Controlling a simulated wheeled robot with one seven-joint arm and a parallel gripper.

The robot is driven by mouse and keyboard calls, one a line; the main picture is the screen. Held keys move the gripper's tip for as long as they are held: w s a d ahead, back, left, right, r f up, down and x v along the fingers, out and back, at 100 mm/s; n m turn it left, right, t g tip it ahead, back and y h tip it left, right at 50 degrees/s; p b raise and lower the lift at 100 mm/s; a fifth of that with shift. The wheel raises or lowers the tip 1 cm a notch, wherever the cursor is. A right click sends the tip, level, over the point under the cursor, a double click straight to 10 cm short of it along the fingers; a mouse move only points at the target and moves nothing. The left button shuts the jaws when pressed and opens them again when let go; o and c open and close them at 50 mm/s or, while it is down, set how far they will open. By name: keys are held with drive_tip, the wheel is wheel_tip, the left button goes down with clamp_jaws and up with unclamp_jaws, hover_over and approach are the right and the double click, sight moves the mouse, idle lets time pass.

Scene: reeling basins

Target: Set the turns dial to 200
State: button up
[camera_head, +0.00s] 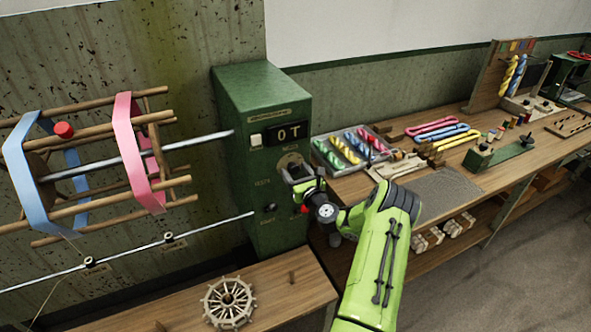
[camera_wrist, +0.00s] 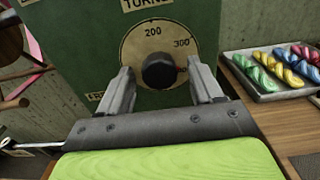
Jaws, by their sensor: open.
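The turns dial shows in the wrist view as a round tan plate (camera_wrist: 132,48) on a green cabinet, marked 200 at the top and what looks like 300 at upper right. Its black knob (camera_wrist: 158,70) is at the plate's centre, with a small red mark at its right side. Its exact setting is hard to read. My gripper (camera_wrist: 160,82) is open, one finger left and one right of the knob. I cannot tell whether either finger touches it. In the head view my gripper (camera_head: 303,183) is at the cabinet's front, partly hiding the dial (camera_head: 291,160).
The green cabinet (camera_head: 262,90) carries a counter window (camera_head: 289,133) and a small dark knob (camera_head: 269,207) low on its front. A reel with pink and blue bands (camera_head: 130,140) stands left. A tray of coloured skeins (camera_wrist: 268,92) sits close on the right-hand bench.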

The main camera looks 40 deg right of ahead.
drive_tip(key=shift+w, duration=0.2)
drive_tip(key=c, duration=1.1)
